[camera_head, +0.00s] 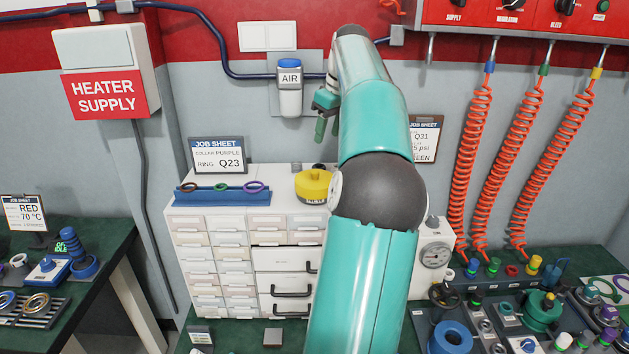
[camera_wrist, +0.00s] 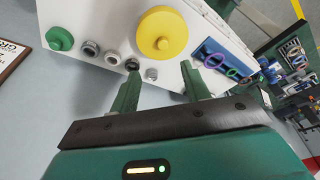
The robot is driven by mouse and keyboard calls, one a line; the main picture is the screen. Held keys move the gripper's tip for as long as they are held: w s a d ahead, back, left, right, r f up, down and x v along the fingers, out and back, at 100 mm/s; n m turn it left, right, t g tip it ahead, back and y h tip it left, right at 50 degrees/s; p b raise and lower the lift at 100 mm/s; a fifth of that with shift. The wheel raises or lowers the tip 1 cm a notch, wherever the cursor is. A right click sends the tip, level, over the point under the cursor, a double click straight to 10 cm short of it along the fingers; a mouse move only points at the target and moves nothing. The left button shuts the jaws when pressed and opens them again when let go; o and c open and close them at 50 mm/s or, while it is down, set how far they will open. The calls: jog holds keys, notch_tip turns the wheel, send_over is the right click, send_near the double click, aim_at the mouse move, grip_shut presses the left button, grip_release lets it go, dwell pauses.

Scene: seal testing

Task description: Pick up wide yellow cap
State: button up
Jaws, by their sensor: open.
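The wide yellow cap (camera_head: 313,185) is a round disc with a small knob on top. It sits on top of the white drawer cabinet (camera_head: 285,212), right of the blue ring rack. In the wrist view the cap (camera_wrist: 162,34) lies beyond my fingertips, apart from them and roughly in line with the gap. My gripper (camera_wrist: 160,68) is open with nothing between its two green fingers. In the head view my gripper (camera_head: 326,128) hangs above the cabinet, above the cap. My arm hides the cabinet top to the right of the cap.
A blue rack (camera_head: 222,197) with coloured rings stands left of the cap. In the wrist view, a green cap (camera_wrist: 60,39) and several small metal fittings (camera_wrist: 114,58) stand close to the yellow cap. A job sheet (camera_head: 218,155) stands behind the rack. Orange hoses (camera_head: 470,150) hang at right.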

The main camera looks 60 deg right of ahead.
send_near(315, 171)
jog(key=f, duration=0.2)
jog(key=shift+x, duration=2.95)
jog(key=shift+w, duration=0.15)
jog(key=shift+c, duration=0.5)
grip_shut()
